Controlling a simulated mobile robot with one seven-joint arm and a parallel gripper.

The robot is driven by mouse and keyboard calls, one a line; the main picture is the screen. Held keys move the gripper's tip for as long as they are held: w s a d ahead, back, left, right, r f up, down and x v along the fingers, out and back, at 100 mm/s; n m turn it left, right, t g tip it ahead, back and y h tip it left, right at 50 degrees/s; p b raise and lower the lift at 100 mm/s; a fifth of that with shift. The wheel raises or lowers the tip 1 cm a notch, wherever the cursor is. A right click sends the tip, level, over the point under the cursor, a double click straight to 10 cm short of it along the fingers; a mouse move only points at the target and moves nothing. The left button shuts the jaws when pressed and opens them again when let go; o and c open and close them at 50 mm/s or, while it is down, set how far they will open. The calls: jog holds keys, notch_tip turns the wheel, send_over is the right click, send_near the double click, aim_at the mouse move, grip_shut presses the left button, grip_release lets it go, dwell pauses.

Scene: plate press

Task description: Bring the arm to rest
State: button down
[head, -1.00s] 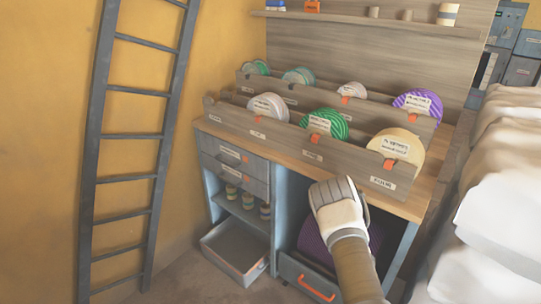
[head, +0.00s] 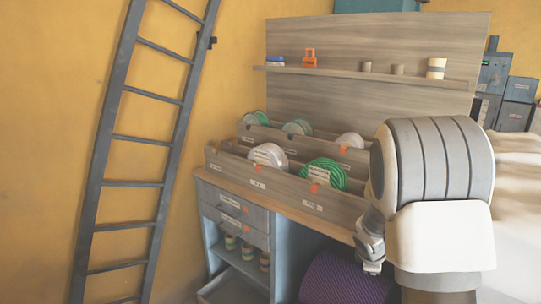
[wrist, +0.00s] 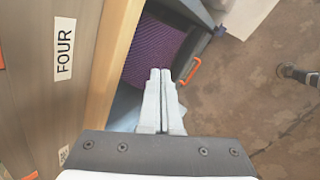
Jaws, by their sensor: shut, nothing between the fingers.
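My gripper (wrist: 160,74) points down in the wrist view with its two fingers together and nothing between them. It is in the air beside the edge of the wooden bench top (wrist: 98,85), above the open lower space of the bench. In the head view my arm fills the right part of the picture, and my gripper (head: 371,266) shows small at its lower left. The arm hides the right end of the front plate rack (head: 285,188).
Plates, among them a green one (head: 326,173), stand in the racks. A purple roll (head: 345,279) lies under the bench, with an orange drawer handle (wrist: 190,71) near it. A ladder (head: 150,139) leans at the left. White bedding-like bundles (head: 515,195) are at the right.

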jog(key=s+a+r+m+y, duration=0.1)
jog(key=s+a+r+m, duration=0.35)
jog(key=s+r, duration=0.45)
jog(key=s+a+r+m+y, duration=0.1)
jog(key=s+a+r+m, duration=0.2)
jog(key=s+r+m, duration=0.45)
jog(key=s+a+r+m+y+p, duration=0.1)
jog(key=s+a+r, duration=0.2)
jog(key=s, duration=0.3)
jog(key=s+a+r+m+y, duration=0.1)
jog(key=s+a+r, duration=0.15)
jog(key=s, duration=0.35)
notch_tip(320, 180, up, 17)
jog(key=p, duration=1.8)
jog(key=shift+a+r+t, duration=0.2)
jog(key=shift+a+t, duration=0.05)
jog(key=shift+t, duration=0.05)
jog(key=shift+d, duration=0.1)
